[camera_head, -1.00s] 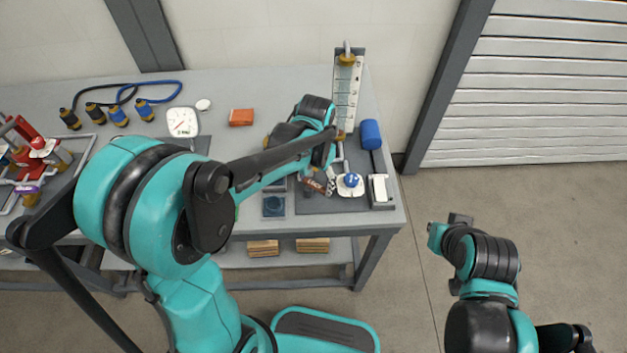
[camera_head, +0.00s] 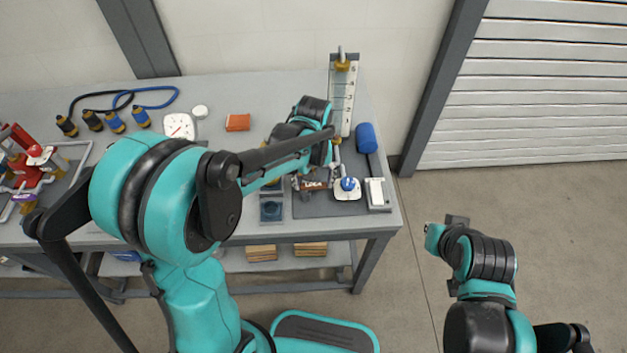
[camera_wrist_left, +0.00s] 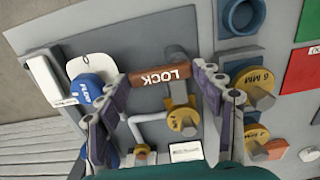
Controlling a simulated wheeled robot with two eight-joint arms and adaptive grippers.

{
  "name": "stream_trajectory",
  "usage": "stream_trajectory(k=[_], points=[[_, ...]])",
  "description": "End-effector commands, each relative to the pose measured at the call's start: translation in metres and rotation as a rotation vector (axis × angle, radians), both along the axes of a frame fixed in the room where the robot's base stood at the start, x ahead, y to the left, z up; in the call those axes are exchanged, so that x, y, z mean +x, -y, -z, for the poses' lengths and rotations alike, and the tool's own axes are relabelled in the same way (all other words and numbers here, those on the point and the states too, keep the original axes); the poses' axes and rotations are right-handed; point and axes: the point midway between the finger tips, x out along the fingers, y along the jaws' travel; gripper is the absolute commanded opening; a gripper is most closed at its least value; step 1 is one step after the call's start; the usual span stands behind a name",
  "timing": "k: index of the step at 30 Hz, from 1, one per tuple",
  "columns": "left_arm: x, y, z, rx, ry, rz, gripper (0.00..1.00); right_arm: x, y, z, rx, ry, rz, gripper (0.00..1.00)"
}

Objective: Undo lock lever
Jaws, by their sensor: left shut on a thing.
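The brown lock lever (camera_wrist_left: 160,75), marked LOCK in white, lies between the two fingertips of my left gripper (camera_wrist_left: 160,77) in the left wrist view. The fingers are shut on its two ends. In the head view the lever (camera_head: 314,185) shows under my left gripper (camera_head: 316,177), roughly level across the dark mat; the wrist partly hides its mount. A grey post and a brass disc (camera_wrist_left: 183,122) sit beside the lever. My right gripper (camera_head: 447,230) hangs away from the bench over the floor; its jaws are unclear.
A blue knob on a white plate (camera_head: 348,194) stands just right of the lever. A tall scale panel (camera_head: 342,95) and a blue cylinder (camera_head: 366,138) stand behind. In the wrist view, brass fittings marked 6 MM (camera_wrist_left: 250,82) are close to the right finger.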

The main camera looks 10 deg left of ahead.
Motion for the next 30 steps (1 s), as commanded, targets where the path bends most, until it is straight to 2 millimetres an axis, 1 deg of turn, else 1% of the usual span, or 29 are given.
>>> stream_trajectory(k=[14, 15, 17, 26, 30], points=[[0.0002, -0.0001, 0.0003, 0.0, 0.0, -0.015, 0.38, 0.0, 0.0, 0.0, 0.0, 0.0, 0.0, 0.0], [0.0002, -0.0001, 0.0003, 0.0, 0.0, -0.015, 0.72, 0.0, 0.0, 0.0, 0.0, 0.0, 0.0, 0.0], [0.0002, -0.0002, 0.0003, 0.0, 0.0, -0.015, 0.88, 0.0, 0.0, 0.0, 0.0, 0.0, 0.0, 0.0], [0.0003, -0.0001, -0.0001, 0.0, 0.0, -0.014, 0.88, -0.0001, 0.0, -0.0001, 0.0, 0.0, 0.0, 0.0], [0.0003, -0.0001, -0.0084, 0.0, 0.0, -0.013, 0.88, -0.0001, 0.0, -0.0001, 0.0, 0.0, 0.0, 0.0]])
